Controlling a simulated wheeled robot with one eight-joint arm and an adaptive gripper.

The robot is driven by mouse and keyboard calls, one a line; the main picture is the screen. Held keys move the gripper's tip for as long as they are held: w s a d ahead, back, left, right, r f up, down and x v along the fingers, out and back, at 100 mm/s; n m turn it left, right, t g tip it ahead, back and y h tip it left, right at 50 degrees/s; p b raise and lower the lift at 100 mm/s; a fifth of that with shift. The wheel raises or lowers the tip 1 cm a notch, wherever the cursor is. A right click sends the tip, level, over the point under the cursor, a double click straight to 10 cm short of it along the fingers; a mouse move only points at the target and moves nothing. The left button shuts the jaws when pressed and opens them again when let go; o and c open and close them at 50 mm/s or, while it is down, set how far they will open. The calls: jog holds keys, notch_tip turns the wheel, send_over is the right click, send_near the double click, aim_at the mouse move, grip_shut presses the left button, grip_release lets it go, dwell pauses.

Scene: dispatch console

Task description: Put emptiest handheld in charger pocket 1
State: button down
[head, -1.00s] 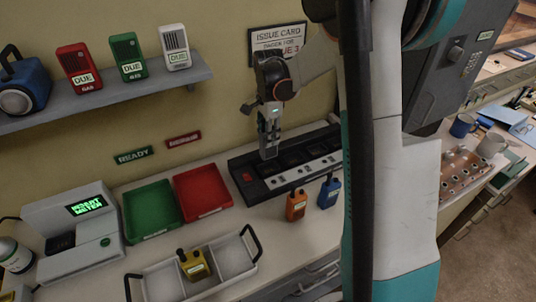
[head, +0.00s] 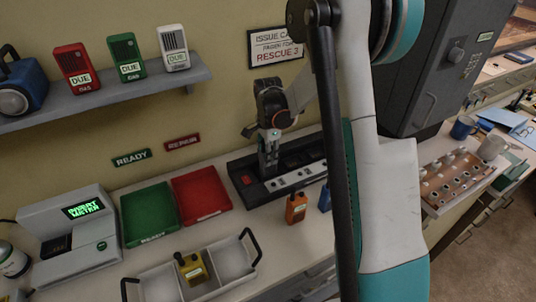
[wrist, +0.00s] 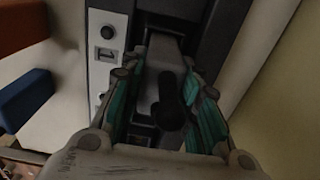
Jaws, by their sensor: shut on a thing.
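My gripper (head: 268,150) is shut on a grey handheld (wrist: 165,75) with a dark stub on top. In the head view the held handheld is upright at the left end of the black charger (head: 248,186). Its lower end meets the charger's pocket area, but I cannot tell how deep it sits. An orange handheld (head: 296,209) and a blue handheld (head: 325,198) stand on the counter in front of the charger; my arm partly hides the blue one. A yellow handheld (head: 192,268) is in the grey carrier tray (head: 160,285).
A green tray (head: 149,212) and a red tray (head: 201,193) lie left of the charger. A meter (head: 72,240) with a lit display stands at far left. A shelf (head: 110,102) holds several devices above. My arm hides the charger's right end.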

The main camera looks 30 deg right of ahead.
jog(key=c, duration=1.2)
grip_release()
notch_tip(320, 180, up, 12)
jog(key=shift+f+p, duration=0.2)
jog(key=shift+p, duration=0.9)
jog(key=s+a+r+n+t, duration=0.3)
jog(key=s+a+r+n, duration=0.45)
jog(key=s+r, duration=0.4)
jog(key=s+a+n+t, duration=0.4)
jog(key=s+n, duration=0.6)
jog(key=s, duration=0.3)
jog(key=shift+s+a+f, duration=0.35)
jog(key=shift+a+f, duration=0.1)
jog(key=shift+a, duration=0.05)
jog(key=shift+f+n, duration=0.1)
jog(key=shift+n, duration=0.15)
